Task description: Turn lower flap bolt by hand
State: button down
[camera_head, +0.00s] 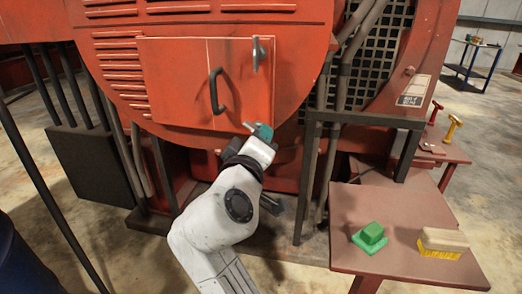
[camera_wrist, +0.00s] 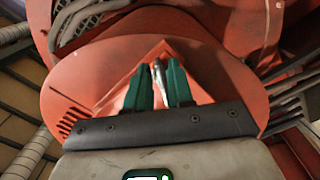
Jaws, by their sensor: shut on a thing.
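The orange-red flap (camera_head: 180,88) lies on the red engine casing and looks shut. It has a black bar handle (camera_head: 216,92) in its middle. The upper flap bolt (camera_head: 258,54), a small metal bolt, shows near its upper right corner. My gripper (camera_head: 262,131) is at the flap's lower right corner, with its green fingers against the panel. In the wrist view the two green fingers (camera_wrist: 158,82) are closed around the grey metal lower flap bolt (camera_wrist: 157,70).
A dark metal stand (camera_head: 309,180) rises between the table and my arm. A black grille (camera_head: 378,60) and pipes are right of the flap.

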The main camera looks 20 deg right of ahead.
jog(key=shift+w+a+f+m+b, duration=0.1)
jog(key=shift+w+f+m+b, duration=0.1)
jog(key=shift+m+b, duration=1.55)
jog(key=shift+w+a+f+m+b, duration=0.1)
jog(key=shift+a+f+m+b, duration=0.1)
jog(key=shift+m+b, duration=1.6)
jog(key=shift+w+a+f+m+b, duration=0.1)
jog(key=shift+f+m+b, duration=0.1)
jog(key=shift+m+b, duration=1.55)
jog(key=shift+m, duration=0.5)
jog(key=shift+p, duration=0.3)
